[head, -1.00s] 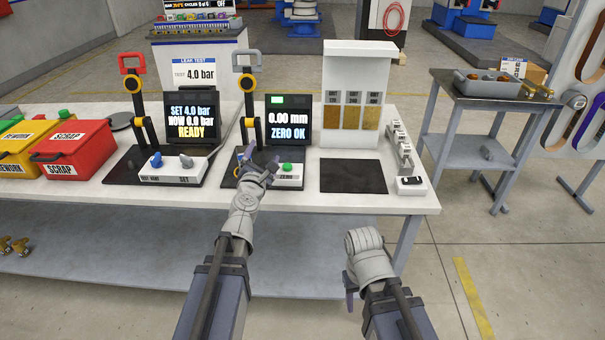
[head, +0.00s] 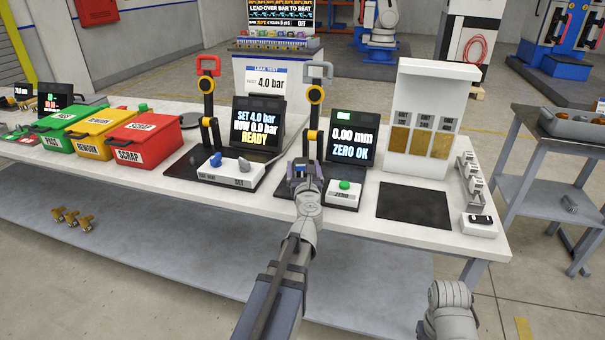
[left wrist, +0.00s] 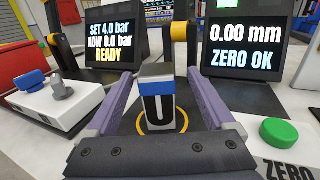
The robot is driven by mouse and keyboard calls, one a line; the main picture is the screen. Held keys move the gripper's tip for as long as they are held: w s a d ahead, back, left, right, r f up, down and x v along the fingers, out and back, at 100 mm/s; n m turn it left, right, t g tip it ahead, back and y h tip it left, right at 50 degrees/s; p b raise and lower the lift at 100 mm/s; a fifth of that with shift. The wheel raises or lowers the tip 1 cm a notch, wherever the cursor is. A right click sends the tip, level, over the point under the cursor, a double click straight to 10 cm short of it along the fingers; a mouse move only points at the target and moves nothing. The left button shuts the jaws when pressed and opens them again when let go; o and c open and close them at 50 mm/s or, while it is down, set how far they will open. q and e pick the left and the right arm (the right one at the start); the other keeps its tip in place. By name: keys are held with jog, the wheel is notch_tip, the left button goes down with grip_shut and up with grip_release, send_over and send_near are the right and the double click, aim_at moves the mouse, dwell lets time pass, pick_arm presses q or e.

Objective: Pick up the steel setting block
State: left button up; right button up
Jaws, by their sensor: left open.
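In the head view my left gripper (head: 304,170) is at the station's lever stand and mostly hides the block. Only a wrist part of my right arm shows at the bottom right; its fingers are out of view.
The lever stand (head: 315,100) rises just behind my left gripper. The ZERO box with a green button (head: 344,185) is close on the right. A box with knobs (head: 230,170) is on the left. A dark mat (head: 415,204) lies clear farther right.

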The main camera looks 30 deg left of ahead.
aim_at(301, 158)
pick_arm(q)
jog(key=x, duration=0.5)
jog(key=shift+a, duration=0.2)
jog(key=shift+s, duration=0.1)
grip_shut()
dwell(0.5)
jog(key=shift+r, duration=0.1)
